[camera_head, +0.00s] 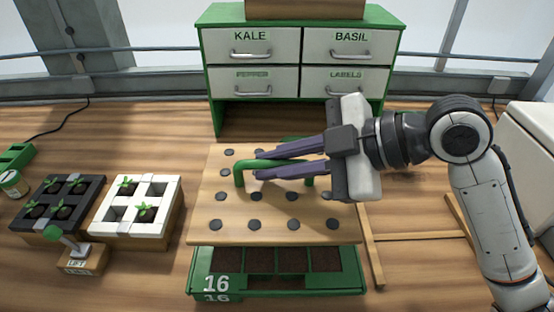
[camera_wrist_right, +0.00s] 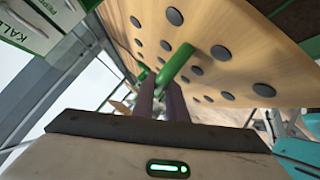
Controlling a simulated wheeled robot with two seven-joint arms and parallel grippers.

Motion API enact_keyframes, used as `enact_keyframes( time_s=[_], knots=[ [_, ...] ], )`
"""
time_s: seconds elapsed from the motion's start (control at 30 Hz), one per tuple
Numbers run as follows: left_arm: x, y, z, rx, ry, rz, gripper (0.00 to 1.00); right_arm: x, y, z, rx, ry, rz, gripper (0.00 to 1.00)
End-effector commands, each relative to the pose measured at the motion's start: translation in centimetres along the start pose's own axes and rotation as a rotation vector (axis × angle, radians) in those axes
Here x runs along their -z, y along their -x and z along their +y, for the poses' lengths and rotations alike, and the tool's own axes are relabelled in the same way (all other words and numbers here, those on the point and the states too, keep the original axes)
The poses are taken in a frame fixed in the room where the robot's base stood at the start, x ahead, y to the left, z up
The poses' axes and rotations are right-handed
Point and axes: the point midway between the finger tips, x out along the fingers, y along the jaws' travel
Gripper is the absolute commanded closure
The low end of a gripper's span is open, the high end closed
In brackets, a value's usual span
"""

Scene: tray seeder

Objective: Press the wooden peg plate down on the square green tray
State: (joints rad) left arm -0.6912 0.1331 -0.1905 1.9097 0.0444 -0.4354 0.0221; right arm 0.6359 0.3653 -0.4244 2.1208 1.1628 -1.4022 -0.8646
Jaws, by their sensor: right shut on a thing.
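The wooden peg plate (camera_head: 205,215) is a light board with dark round pegs and a green handle (camera_head: 240,178). In the head view it is over the green tray (camera_head: 281,284), whose front row of dark soil cells shows; the plate hides the rest. I cannot tell whether the plate touches the tray. My right gripper (camera_head: 258,164) comes in from the right and is shut on the green handle. In the right wrist view the plate (camera_wrist_right: 240,30) and the handle (camera_wrist_right: 178,66) show beyond the fingers. My left gripper is not in view.
A drawer cabinet (camera_head: 300,65) with labelled drawers stands behind. At the left are a black seedling tray (camera_head: 60,205), a white seedling tray (camera_head: 140,205) and a small wooden block (camera_head: 82,262) with a green-knobbed lever. Wooden strips (camera_head: 371,245) lie right of the green tray.

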Motion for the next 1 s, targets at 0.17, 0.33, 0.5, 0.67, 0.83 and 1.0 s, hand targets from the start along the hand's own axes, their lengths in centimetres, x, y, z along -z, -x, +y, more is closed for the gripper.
enact_keyframes(
  time_s=[0.17,0.33,0.5,0.67,0.83,1.0],
  knots=[
    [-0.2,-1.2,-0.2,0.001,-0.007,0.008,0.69,-0.9,-0.6,-0.7,-0.004,-0.001,0.002,1.00],
    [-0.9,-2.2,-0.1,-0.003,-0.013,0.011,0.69,-2.0,-1.4,-1.6,-0.004,-0.002,0.002,1.00],
    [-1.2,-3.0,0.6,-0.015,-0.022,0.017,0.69,-3.1,-2.3,-2.4,-0.004,-0.002,0.003,1.00],
    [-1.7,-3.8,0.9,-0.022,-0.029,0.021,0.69,-4.2,-3.0,-3.2,-0.005,-0.002,0.002,1.00],
    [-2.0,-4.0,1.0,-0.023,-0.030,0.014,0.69,-5.0,-3.6,-3.8,-0.004,-0.001,0.000,1.00],
    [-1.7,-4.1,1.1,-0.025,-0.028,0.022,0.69,-5.4,-3.9,-4.1,-0.004,-0.001,0.001,1.00]
  ],
)
